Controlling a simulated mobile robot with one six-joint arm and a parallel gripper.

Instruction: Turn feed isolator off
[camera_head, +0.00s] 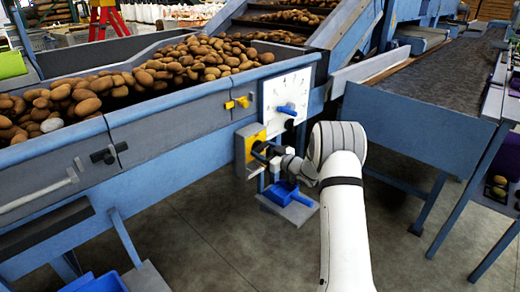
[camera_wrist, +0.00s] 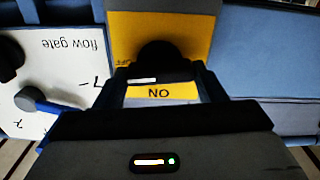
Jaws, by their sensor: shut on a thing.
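The feed isolator (camera_head: 253,136) is a grey box with a yellow face on the blue side of the potato hopper. In the wrist view its yellow face (camera_wrist: 198,30) shows upside down, with a black rotary knob (camera_wrist: 160,57) in the middle. The ON label (camera_wrist: 160,92) shows just below the knob, and part of the OFF label shows at its left. A short white mark lies at the knob's edge near ON; its exact pointing is hard to tell. My gripper (camera_head: 270,153) is at the isolator's front, shut on the knob, its fingers also in the wrist view (camera_wrist: 160,83).
The white flow gate panel (camera_head: 299,84) with a blue lever (camera_head: 286,110) is close beside the isolator. A yellow handle (camera_head: 237,103) and a black knob (camera_head: 103,156) are on the hopper side. A blue tray (camera_head: 290,194) is just below. Floor in front is open.

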